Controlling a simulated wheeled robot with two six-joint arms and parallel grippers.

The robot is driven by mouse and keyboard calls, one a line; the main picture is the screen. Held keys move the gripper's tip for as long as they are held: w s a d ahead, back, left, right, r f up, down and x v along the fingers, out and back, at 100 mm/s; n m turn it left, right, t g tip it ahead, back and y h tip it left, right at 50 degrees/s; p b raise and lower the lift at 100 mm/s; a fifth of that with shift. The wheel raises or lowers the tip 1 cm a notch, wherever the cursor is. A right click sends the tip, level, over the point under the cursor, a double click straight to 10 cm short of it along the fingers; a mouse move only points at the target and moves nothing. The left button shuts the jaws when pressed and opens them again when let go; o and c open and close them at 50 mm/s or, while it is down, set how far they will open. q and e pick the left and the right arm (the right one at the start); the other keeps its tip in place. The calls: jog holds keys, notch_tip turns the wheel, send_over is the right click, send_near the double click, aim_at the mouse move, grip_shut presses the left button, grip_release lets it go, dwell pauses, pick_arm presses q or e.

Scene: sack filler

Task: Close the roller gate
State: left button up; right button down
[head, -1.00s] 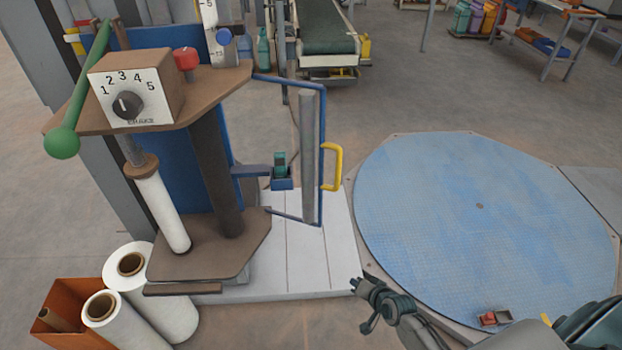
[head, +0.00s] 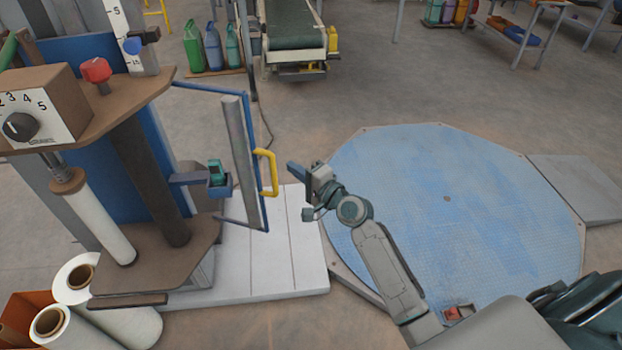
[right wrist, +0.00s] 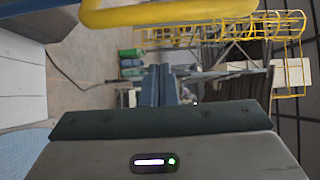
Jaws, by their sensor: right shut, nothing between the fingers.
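The roller gate is a blue frame (head: 190,88) with a grey upright roller (head: 241,160), swung out from the side of the wrapping machine. A yellow handle (head: 267,172) sits on its outer edge. My right gripper (head: 292,167) is shut and empty, just right of the yellow handle and apart from it. In the right wrist view the shut fingers (right wrist: 160,85) point ahead, and the yellow handle (right wrist: 170,12) crosses the top of the picture. My left gripper is not in view.
The machine's brown shelf (head: 110,105) carries a dial box (head: 45,108) and a red knob (head: 95,70). White film rolls (head: 75,275) stand at lower left. A blue turntable (head: 470,220) lies right of the gate. A conveyor (head: 293,25) stands behind.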

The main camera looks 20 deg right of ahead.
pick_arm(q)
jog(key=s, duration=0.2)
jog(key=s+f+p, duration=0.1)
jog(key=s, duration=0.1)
pick_arm(e)
jog(key=s+a, duration=0.2)
jog(key=a, duration=0.1)
jog(key=shift+a, duration=0.2)
jog(key=shift+w, duration=0.1)
pick_arm(q)
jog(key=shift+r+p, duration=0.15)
jog(key=shift+p, duration=0.15)
